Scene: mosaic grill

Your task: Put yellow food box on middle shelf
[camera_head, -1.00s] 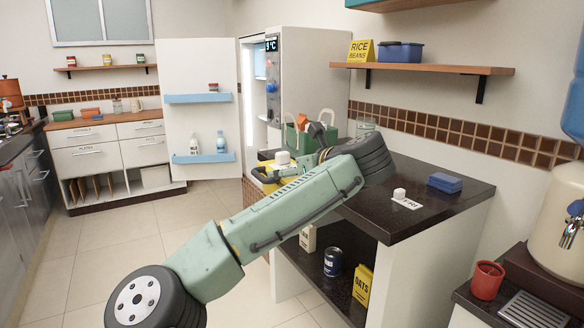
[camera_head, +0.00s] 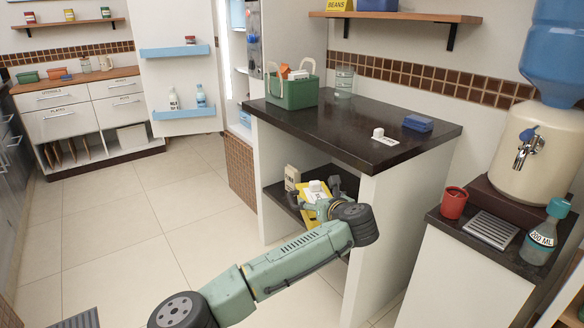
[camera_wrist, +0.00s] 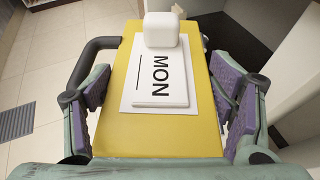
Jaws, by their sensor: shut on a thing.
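My gripper (camera_wrist: 165,105) is shut on a yellow food box (camera_wrist: 170,136), its purple pads on both sides. The box has a white label reading MON and a white knob on top. In the head view the box (camera_head: 309,219) is in front of the open side of the dark counter, below its top. My gripper (camera_head: 318,197) partly hides it there. The fridge (camera_head: 242,75) stands open at the back, with inner shelves only partly seen. Its open door carries two blue shelves, the lower (camera_head: 184,113) holding two bottles and the upper (camera_head: 174,52) a small jar.
The counter top (camera_head: 330,125) bears a green basket (camera_head: 291,93), a glass, a blue box (camera_head: 418,123) and a white knob with a label. A lower shelf (camera_head: 279,196) under it holds a pale carton (camera_head: 291,178).

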